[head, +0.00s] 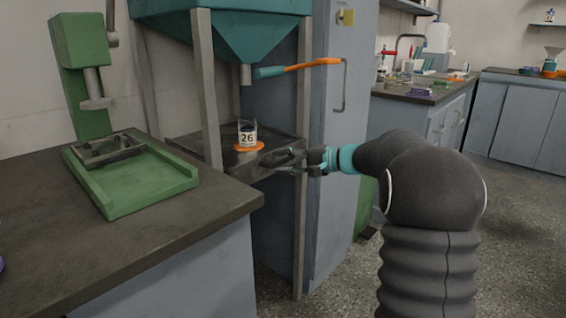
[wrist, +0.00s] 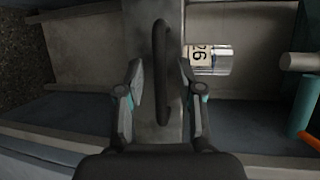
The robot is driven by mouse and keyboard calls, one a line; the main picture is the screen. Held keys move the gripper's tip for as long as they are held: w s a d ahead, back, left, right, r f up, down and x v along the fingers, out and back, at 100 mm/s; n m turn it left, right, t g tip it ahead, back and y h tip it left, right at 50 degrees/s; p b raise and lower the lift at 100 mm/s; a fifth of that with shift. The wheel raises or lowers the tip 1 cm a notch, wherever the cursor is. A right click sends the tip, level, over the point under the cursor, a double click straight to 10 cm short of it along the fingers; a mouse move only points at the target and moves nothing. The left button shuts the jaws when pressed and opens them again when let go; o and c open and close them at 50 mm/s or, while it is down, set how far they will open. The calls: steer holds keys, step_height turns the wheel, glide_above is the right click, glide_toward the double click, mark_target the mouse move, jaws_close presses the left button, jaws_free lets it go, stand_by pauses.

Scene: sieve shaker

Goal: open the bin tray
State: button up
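The bin tray (head: 188,142) is a flat dark tray under a teal hopper. Its dark curved handle (wrist: 162,65) stands out at the front edge. My gripper (head: 290,160) is at the tray front. In the wrist view my gripper (wrist: 161,78) is open, with one finger on each side of the handle. Small gaps show between the fingers and the handle, so I see no grip on it. In the head view the fingers and handle overlap and are hard to tell apart.
A glass beaker labelled 26 (head: 247,135) stands on an orange disc (head: 249,147) on the tray. The teal hopper (head: 235,32) hangs above, between grey posts (head: 206,90). A green press (head: 85,75) stands on the left bench. An orange-and-teal lever (head: 300,67) juts out above.

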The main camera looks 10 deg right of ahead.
steer(key=shift+a, duration=0.1)
jaws_close()
